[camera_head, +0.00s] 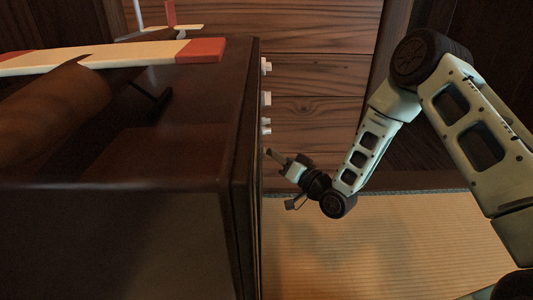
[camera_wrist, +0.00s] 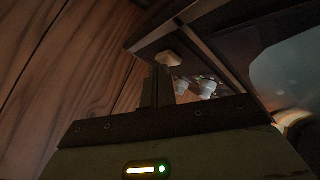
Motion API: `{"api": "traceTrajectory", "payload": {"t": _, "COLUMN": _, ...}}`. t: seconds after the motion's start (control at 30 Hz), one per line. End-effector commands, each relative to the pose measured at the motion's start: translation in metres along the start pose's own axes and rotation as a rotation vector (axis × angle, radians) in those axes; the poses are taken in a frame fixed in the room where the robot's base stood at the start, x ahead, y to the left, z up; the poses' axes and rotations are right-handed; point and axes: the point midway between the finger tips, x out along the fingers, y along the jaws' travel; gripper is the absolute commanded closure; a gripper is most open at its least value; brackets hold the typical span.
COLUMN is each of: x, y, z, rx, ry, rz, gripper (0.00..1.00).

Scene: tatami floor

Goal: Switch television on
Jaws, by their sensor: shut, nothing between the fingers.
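The television (camera_head: 130,230) is a dark box filling the left of the head view, seen from behind and above. Its front faces right, with pale knobs (camera_head: 265,98) sticking out along the edge. My gripper (camera_head: 272,154) is shut and empty, close to the front, just below the lowest visible knobs. In the wrist view my gripper (camera_wrist: 158,78) points up past the front, with a pale square knob (camera_wrist: 170,59) near the fingertips. Round knobs (camera_wrist: 208,88) lie just right of the fingers, and the screen (camera_wrist: 290,75) is at far right. Contact cannot be told.
A white and red strip (camera_head: 120,58) and a brown curved object (camera_head: 50,110) lie on top of the television. A wooden plank wall (camera_head: 320,75) stands behind. The tatami floor (camera_head: 390,250) right of the television is clear.

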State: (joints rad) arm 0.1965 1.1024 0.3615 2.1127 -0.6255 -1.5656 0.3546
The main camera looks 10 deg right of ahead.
Motion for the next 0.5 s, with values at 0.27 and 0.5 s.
{"api": "traceTrajectory", "payload": {"t": 0.27, "x": -0.0087, "y": 0.0057, "z": -0.0060, "rx": 0.001, "ry": 0.000, "rz": 0.001, "gripper": 1.00}}
{"api": "traceTrajectory", "payload": {"t": 0.5, "x": -0.0089, "y": 0.0061, "z": -0.0060, "rx": 0.000, "ry": 0.000, "rz": 0.001, "gripper": 1.00}}
